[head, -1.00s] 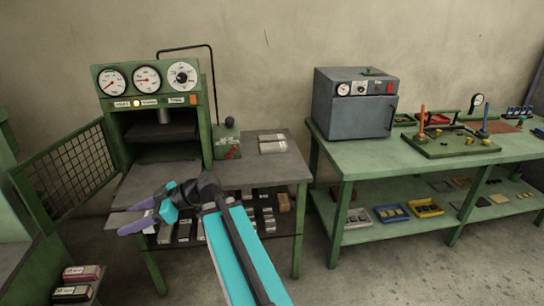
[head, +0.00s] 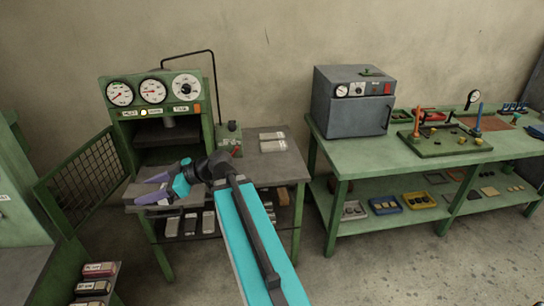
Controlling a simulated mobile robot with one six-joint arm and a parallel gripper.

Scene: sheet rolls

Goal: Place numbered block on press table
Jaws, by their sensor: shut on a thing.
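The press table (head: 265,172) stands left of centre with a grey top and green legs. The green press (head: 160,133) with three gauges stands on its left part. My gripper (head: 147,188), with purple fingers, shows in front of the press, over the table's front left part. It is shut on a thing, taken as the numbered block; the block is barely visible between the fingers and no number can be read. I cannot tell whether it touches the tabletop. Two pale blocks (head: 272,142) lie at the table's back right.
A mesh guard door (head: 85,180) hangs open left of the press. Labelled blocks (head: 97,270) sit in a rack at bottom left. More blocks (head: 208,222) lie under the table. A grey oven (head: 352,102) stands on the right-hand bench.

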